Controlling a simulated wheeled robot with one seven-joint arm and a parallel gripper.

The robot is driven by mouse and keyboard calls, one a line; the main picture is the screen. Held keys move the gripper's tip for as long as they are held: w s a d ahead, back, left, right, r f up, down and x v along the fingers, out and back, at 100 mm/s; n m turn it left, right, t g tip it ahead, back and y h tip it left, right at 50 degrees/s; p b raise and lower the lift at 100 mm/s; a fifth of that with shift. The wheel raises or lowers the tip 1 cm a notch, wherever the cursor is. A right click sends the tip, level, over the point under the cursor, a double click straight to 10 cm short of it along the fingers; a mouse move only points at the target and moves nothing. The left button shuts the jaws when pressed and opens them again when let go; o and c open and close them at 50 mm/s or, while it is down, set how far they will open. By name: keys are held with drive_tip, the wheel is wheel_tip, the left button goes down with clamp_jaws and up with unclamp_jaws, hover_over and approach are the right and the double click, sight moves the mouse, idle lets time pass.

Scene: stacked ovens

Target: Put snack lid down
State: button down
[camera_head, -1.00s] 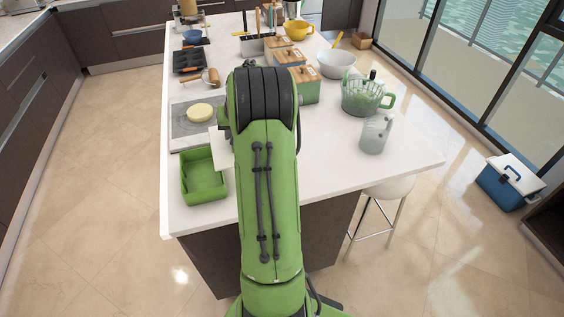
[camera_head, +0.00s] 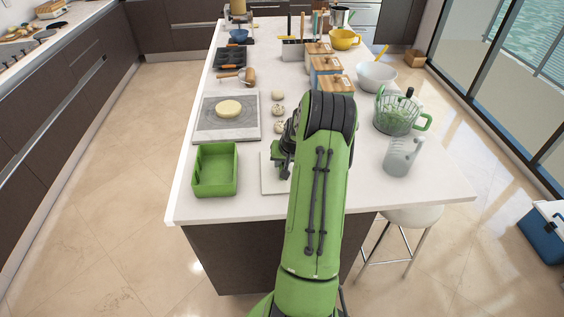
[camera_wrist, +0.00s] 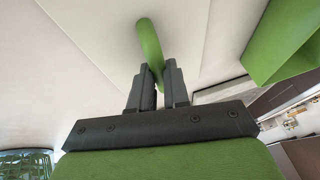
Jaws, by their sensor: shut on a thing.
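The snack lid (camera_head: 272,180) is a pale, flat panel right of the open green box (camera_head: 215,190), partly hidden by my arm. It lies flat at or just above the countertop; I cannot tell whether it touches. Its green handle (camera_wrist: 148,42) shows in the wrist view between the fingertips. My gripper (camera_wrist: 157,78) is shut on this handle. In the head view my gripper (camera_head: 283,168) is over the lid and mostly hidden by my arm. The green box also shows at the right of the wrist view (camera_wrist: 285,35).
A grey board with a round of dough (camera_head: 228,109) lies behind the box. Small dough balls (camera_head: 278,110) are beside it. A clear pitcher (camera_head: 401,158) and a green-handled basket (camera_head: 396,118) stand to the right. The counter's front edge is close by.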

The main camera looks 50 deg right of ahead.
drive_tip(key=shift+f, duration=0.1)
drive_tip(key=c, duration=1.1)
unclamp_jaws()
drive_tip(key=v, duration=1.2)
drive_tip(key=w+a+r+n, duration=0.1)
drive_tip(key=a+r+n, duration=0.35)
drive_tip(key=a, duration=0.75)
drive_tip(key=w+a+r+n, duration=0.1)
drive_tip(key=a+r, duration=0.7)
drive_tip(key=a, duration=0.4)
drive_tip(key=s+a+n+t+y, duration=0.1)
drive_tip(key=s+a+n, duration=0.3)
drive_tip(key=s+a, duration=1)
drive_tip(key=shift+r+n+y+p, duration=0.3)
drive_tip(key=shift+n+y+p, duration=0.05)
drive_tip(key=shift+y, duration=0.15)
